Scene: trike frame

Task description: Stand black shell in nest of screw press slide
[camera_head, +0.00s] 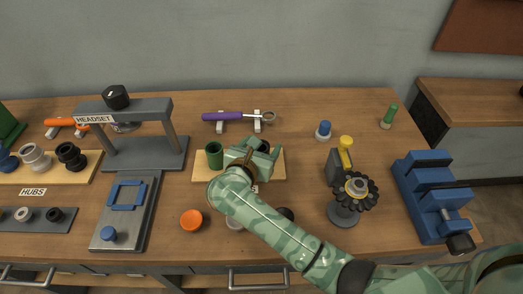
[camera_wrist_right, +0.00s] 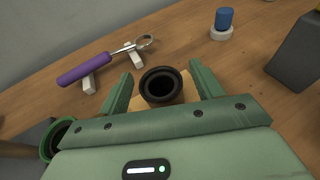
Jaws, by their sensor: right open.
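The black shell (camera_wrist_right: 161,86) stands upright, its open mouth facing up, between the two fingers of my right gripper (camera_wrist_right: 163,82). The fingers are open, with a gap on each side of it. In the head view my right gripper (camera_head: 258,150) is over the wooden shell board (camera_head: 203,177) and hides most of the black shell. The screw press (camera_head: 125,107), labelled HEADSET, stands at the left. Its grey slide (camera_head: 117,225) extends toward me, with a blue frame-shaped nest (camera_head: 126,195) that looks empty. My left gripper is not in view.
A green shell (camera_head: 214,156) stands left of my gripper. A purple-handled tool (camera_head: 225,117) lies on white rests behind. An orange disc (camera_head: 191,220) lies between press slide and my arm. A blue vise (camera_head: 432,195) and a black toothed fixture (camera_head: 350,195) stand at right.

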